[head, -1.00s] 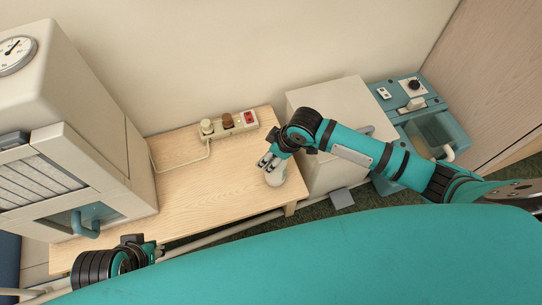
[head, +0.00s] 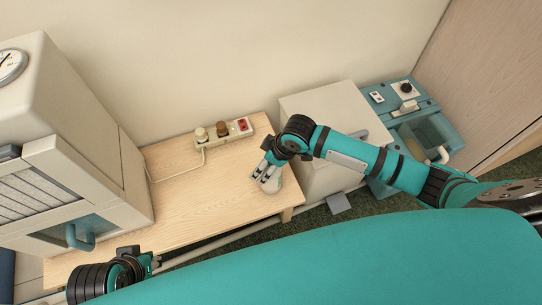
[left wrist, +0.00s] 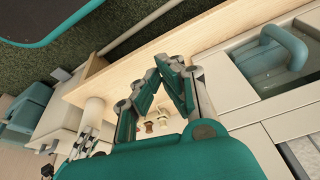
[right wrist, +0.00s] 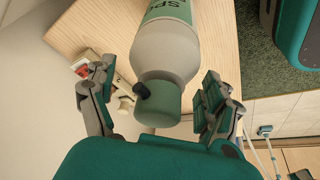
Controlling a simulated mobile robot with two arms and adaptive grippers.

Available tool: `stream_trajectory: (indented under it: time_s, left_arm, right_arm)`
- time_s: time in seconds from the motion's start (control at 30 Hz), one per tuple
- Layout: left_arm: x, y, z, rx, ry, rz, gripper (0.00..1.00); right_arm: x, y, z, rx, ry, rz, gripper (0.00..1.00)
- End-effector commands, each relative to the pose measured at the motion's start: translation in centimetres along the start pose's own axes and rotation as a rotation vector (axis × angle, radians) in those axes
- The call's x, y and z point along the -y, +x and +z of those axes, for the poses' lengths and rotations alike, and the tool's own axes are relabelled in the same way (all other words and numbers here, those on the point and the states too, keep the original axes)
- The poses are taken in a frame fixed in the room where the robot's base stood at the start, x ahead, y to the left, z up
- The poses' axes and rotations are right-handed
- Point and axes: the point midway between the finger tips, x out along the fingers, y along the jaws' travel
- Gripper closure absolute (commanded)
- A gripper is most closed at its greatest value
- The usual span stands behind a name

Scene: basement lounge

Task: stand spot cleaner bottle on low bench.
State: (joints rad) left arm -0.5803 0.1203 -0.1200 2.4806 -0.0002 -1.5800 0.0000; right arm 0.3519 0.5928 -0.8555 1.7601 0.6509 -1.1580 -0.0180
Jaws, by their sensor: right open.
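The spot cleaner bottle (head: 271,184), pale with a green cap and label, stands on the low wooden bench (head: 205,205) near its right end. In the right wrist view the bottle (right wrist: 165,52) shows its cap nearest me; its base is out of frame. My right gripper (head: 264,172) is at the bottle's top. In the right wrist view its open fingers (right wrist: 155,95) are on either side of the cap, with gaps on both sides. My left gripper (head: 152,262) is by the bench's front left corner. In the left wrist view its fingertips (left wrist: 160,73) meet with nothing between them.
A power strip (head: 212,134) with plugs lies at the back of the bench, its cord running left. A large cream machine (head: 75,130) stands at the left. A cream cabinet (head: 320,105) and a teal unit (head: 425,125) stand right of the bench. The bench's middle is clear.

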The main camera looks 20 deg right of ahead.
Motion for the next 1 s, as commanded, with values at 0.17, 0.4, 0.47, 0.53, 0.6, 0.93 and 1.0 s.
stream_trajectory:
  time_s: [0.17,0.4,0.47,0.53,0.6,0.93,1.0]
  left_arm:
    - [0.0,-0.9,-0.4,0.0,0.0,0.0,1.0]
    - [-0.3,5.5,0.1,0.034,0.003,0.007,1.0]
    - [-0.3,6.7,0.3,0.041,0.004,0.008,1.0]
    - [-0.4,7.8,0.7,0.046,0.005,0.009,1.0]
    - [-0.5,8.7,1.0,0.05,0.006,0.01,1.0]
    - [-0.5,10.2,1.6,0.057,0.008,0.011,1.0]
    - [-0.5,10.2,1.6,0.057,0.008,0.011,1.0]
  right_arm:
    - [-0.1,-3.4,-0.1,0.0,-0.001,0.002,0.15]
    - [-0.1,-7.9,-0.1,0.0,-0.001,0.001,0.15]
    - [-0.1,-8.9,-0.1,0.0,0.0,0.001,0.15]
    - [-0.1,-10.0,-0.1,0.001,0.001,0.002,0.15]
    - [-0.1,-10.8,-0.1,0.0,0.0,0.001,0.15]
    - [0.7,-11.1,-0.1,-0.014,0.017,-0.004,0.15]
    - [1.9,-10.1,-0.2,-0.04,0.053,-0.005,0.15]
